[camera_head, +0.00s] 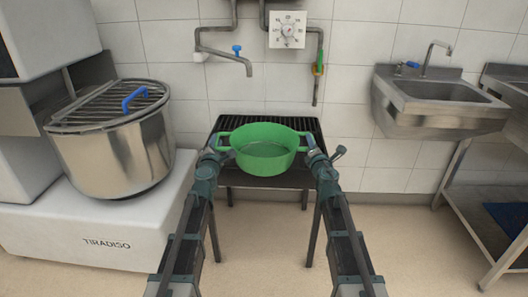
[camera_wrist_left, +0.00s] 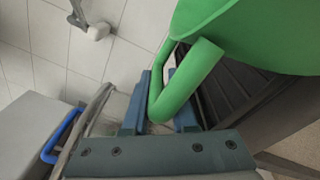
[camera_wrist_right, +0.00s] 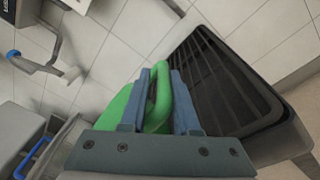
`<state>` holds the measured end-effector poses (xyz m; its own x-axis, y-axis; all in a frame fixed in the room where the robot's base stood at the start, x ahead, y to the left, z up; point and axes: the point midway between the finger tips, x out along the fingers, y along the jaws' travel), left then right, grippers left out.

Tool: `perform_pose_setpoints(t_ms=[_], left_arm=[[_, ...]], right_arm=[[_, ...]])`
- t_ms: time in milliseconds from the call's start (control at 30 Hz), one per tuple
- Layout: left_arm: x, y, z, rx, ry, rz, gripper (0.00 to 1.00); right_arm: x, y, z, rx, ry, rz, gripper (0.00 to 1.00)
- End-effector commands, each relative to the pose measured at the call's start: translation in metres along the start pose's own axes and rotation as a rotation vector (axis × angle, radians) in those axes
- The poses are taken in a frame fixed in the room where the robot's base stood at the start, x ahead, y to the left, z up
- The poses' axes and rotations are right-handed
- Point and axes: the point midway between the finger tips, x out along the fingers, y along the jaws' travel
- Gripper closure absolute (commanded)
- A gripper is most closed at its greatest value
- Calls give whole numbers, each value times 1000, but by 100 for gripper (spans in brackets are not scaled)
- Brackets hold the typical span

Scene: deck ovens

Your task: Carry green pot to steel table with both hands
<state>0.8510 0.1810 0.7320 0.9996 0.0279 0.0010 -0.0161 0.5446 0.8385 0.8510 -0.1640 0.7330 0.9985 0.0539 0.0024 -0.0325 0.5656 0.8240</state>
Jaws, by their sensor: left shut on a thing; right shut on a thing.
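The green pot (camera_head: 264,150) is upright and open at the top, over the black slatted stand under the wall tap. I cannot tell whether it rests on the slats or hangs just above them. My left gripper (camera_head: 216,152) is shut on the pot's left handle (camera_wrist_left: 186,82). My right gripper (camera_head: 312,153) is shut on its right handle (camera_wrist_right: 162,92). The blue fingers straddle the handles in both wrist views. A steel table (camera_head: 497,185) stands at the right edge of the head view, only partly shown.
A big steel mixer bowl (camera_head: 115,150) with a grated lid stands on a white base at left. A steel sink (camera_head: 440,105) hangs on the wall at right. A tap (camera_head: 225,58) juts above the black stand (camera_head: 308,125). The floor (camera_head: 400,240) at front right is clear.

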Motion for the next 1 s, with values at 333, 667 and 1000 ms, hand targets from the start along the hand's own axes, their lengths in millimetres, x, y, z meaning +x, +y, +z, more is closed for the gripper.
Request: perform_pose_setpoints(t_ms=[333, 667, 1000], left_arm=[[-1, 1, 2, -2, -3, -2, 100], [0, 20, 14, -2, -2, -2, 100], [0, 42, 28, -2, -2, -1, 100]], right_arm=[[-1, 1, 2, -5, -1, -1, 100], [0, 20, 14, -4, 0, 0, 100], [0, 41, 28, -4, 0, 0, 100]])
